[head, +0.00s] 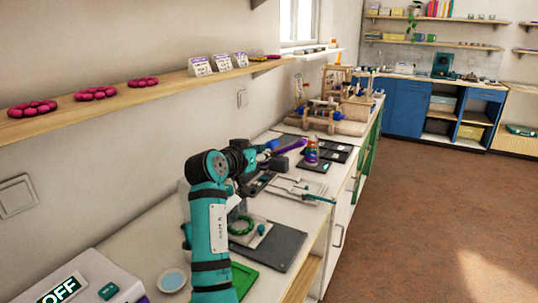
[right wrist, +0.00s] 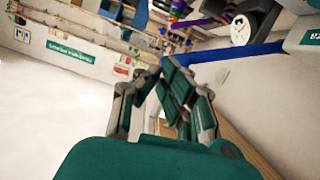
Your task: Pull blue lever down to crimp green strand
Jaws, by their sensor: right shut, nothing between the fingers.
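My right gripper (head: 262,157) is above the counter at the end of my teal arm. It is shut and empty; its fingers (right wrist: 163,75) close together in the right wrist view. A blue lever (head: 271,144) shows just by the gripper in the head view. In the right wrist view the blue lever (right wrist: 240,52) is a long bar just beyond the fingertips; I cannot tell whether they touch it. The crimping part is hidden. My left gripper is not in view.
A purple bar (head: 291,146) sticks out beside the blue lever. A dark board (head: 285,246) and a tray with tools (head: 305,190) lie on the counter. A shelf (head: 150,88) runs along the wall above.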

